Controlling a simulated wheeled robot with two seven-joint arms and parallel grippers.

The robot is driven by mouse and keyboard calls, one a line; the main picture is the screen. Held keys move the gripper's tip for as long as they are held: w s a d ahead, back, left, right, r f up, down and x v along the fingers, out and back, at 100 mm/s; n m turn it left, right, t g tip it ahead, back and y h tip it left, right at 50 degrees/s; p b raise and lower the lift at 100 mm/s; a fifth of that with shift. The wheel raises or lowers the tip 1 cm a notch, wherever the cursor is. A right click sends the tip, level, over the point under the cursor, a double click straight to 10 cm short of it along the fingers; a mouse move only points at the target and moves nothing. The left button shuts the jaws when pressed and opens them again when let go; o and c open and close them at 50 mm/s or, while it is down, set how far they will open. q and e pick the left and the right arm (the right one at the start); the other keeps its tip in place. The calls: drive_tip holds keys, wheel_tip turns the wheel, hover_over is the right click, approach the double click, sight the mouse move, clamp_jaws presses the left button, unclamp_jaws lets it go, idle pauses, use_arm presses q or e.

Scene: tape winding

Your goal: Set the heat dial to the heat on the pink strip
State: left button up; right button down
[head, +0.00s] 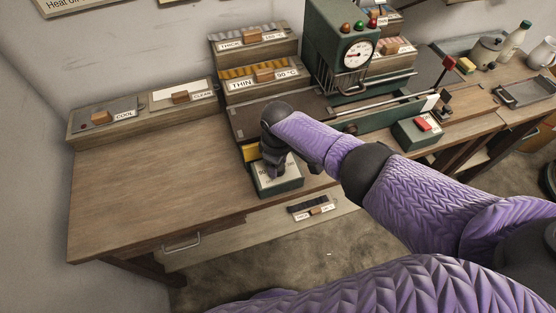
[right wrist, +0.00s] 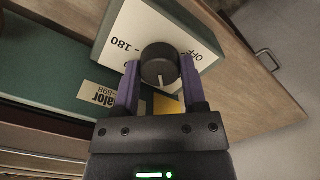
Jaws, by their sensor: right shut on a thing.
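The heat dial is a dark round knob (right wrist: 158,60) on a white face (right wrist: 150,25) printed with OFF and 180, upside down in the right wrist view. My right gripper (right wrist: 160,72) is shut on the knob, one finger on each side. The knob's white mark points down in that view; the number it meets is hidden. In the head view the dial's green box (head: 287,188) sits at the bench's front edge, my right gripper (head: 272,168) over it. A tray with pinkish strips (head: 391,47) stands at the back right; its heat label is too small to read.
A THIN 90 °C tray (head: 262,79) and a THICK tray (head: 250,38) stand behind the dial. A green machine with a gauge (head: 358,53) and a box with a red button (head: 422,125) are to the right. The bench's left side (head: 150,180) is clear.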

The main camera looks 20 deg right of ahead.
drive_tip(key=shift+m, duration=1.2)
use_arm(q)
drive_tip(key=shift+d+r+p, duration=0.2)
drive_tip(key=shift+r+p, duration=0.1)
drive_tip(key=shift+r, duration=0.05)
use_arm(e)
drive_tip(key=shift+m, duration=0.3)
use_arm(q)
drive_tip(key=shift+d, duration=0.2)
drive_tip(key=shift+a, duration=0.1)
use_arm(e)
drive_tip(key=c, duration=0.5)
unclamp_jaws()
use_arm(q)
drive_tip(key=shift+a, duration=0.35)
use_arm(e)
drive_tip(key=o, duration=0.4)
drive_tip(key=shift+c, duration=0.2)
use_arm(q)
wheel_tip(320, 180, up, 6)
drive_tip(key=d+p, duration=0.1)
drive_tip(key=p, duration=0.5)
drive_tip(key=shift+w+d, duration=0.2)
drive_tip(key=shift+w, duration=0.05)
use_arm(e)
wheel_tip(320, 180, up, 10)
